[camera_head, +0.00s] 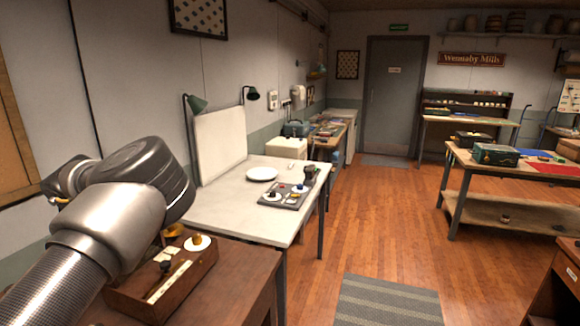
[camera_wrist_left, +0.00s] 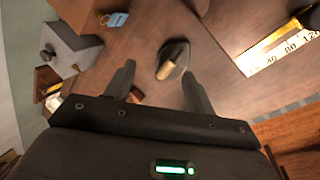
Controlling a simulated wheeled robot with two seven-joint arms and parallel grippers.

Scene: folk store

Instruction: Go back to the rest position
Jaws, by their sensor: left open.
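My left arm (camera_head: 120,205) comes in from the left in the head view, raised over the near brown wooden bench. Its gripper cannot be made out there. In the left wrist view my left gripper (camera_wrist_left: 160,84) has its two fingers spread wide apart with nothing held between them. A dark round piece with a brass-coloured part (camera_wrist_left: 174,60) lies on the brown surface beyond the fingertips. My right gripper is in neither view.
A wooden tray (camera_head: 190,283) with tools sits on the near bench, beside my arm. Behind it stands a pale table (camera_head: 222,205) with a white plate (camera_head: 262,174) and a grey board (camera_head: 272,200). The wooden floor (camera_head: 385,225) to the right is open, with a striped mat (camera_head: 385,303).

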